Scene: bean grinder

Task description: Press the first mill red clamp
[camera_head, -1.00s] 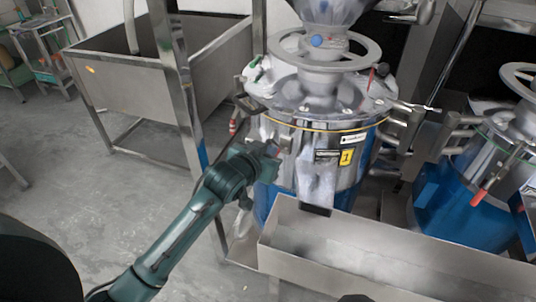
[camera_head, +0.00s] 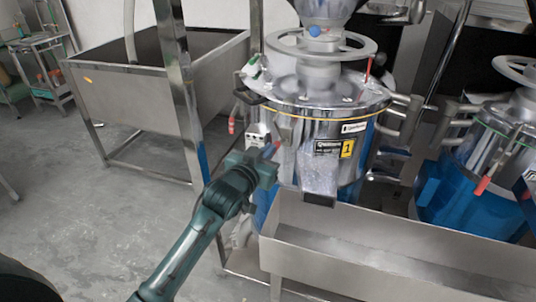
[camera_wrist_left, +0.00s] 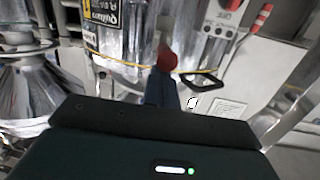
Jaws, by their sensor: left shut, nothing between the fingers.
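The first mill (camera_head: 318,125) is a shiny steel drum with a blue lower body and a yellow "1" label (camera_head: 347,148). My left gripper (camera_head: 265,163) is at this tip, shut and empty. In the left wrist view the rounded red clamp end (camera_wrist_left: 167,62) lies straight beyond my shut fingers (camera_wrist_left: 162,90), against the steel drum. Whether they touch cannot be told. The fingers hide part of the clamp. My right gripper is not in view.
A steel trough (camera_head: 390,246) runs along the mill's front, to the right of my left arm. A second mill (camera_head: 492,160) stands at the right. A steel sink (camera_head: 150,85) and frame post (camera_head: 180,90) stand at the left. The grey floor (camera_head: 90,215) is clear.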

